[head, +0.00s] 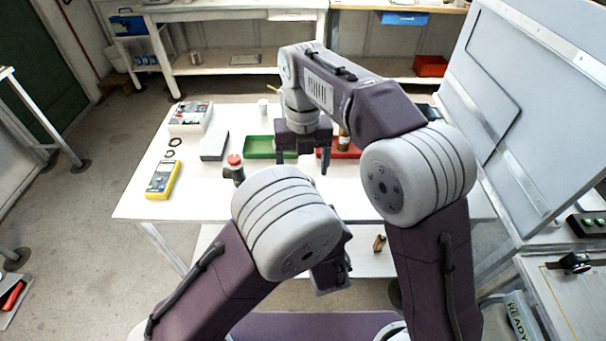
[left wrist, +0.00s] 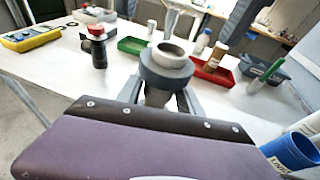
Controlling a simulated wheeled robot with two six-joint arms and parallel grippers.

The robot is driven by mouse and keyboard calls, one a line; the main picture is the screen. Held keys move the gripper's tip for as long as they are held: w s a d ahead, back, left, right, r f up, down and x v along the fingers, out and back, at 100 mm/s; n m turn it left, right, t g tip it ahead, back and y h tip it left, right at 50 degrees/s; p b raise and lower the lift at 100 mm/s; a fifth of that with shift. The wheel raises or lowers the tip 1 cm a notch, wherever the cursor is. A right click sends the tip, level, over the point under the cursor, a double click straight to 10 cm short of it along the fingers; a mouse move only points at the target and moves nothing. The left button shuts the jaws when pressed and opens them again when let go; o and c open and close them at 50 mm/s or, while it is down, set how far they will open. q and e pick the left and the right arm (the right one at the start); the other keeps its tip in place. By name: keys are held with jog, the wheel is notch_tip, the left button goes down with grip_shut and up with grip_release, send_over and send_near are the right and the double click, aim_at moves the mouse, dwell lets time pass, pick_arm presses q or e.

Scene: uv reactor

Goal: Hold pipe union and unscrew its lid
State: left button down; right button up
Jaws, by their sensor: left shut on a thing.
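The pipe union (left wrist: 166,72) shows in the left wrist view as a dark grey collar with a pale, open ring on top. My left gripper (left wrist: 166,98) is shut on it from below, with a finger on either side. In the head view the union is hidden behind my left arm. My right gripper (head: 302,162) points down over the table near the green tray, its two fingers apart and nothing between them. I cannot tell a separate lid from the collar.
A blue cup (left wrist: 292,150) is close at the right.

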jog(key=c, duration=0.3)
jog(key=m, duration=1)
jog(key=shift+s+d+r+m, duration=0.1)
jog(key=shift+s+m, duration=0.1)
jog(key=shift+m, duration=0.2)
jog(key=m, duration=0.6)
jog(key=shift+r, duration=0.15)
jog(key=m, duration=0.6)
jog(key=shift+r+m, duration=0.15)
jog(key=shift+m, duration=0.25)
jog(key=m, duration=0.6)
jog(key=shift+s+r+m, duration=0.1)
jog(key=shift+r+m, duration=0.15)
jog(key=shift+m, duration=0.05)
jog(key=m, duration=0.6)
jog(key=shift+r, duration=0.2)
jog(key=m, duration=0.3)
jog(key=shift+r, duration=0.15)
jog(key=m, duration=0.5)
jog(key=shift+r, duration=0.25)
jog(key=shift+r+m, duration=0.2)
jog(key=shift+m, duration=1)
jog(key=shift+w+r, duration=0.15)
jog(key=shift+w, duration=0.1)
notch_tip(320, 180, down, 8)
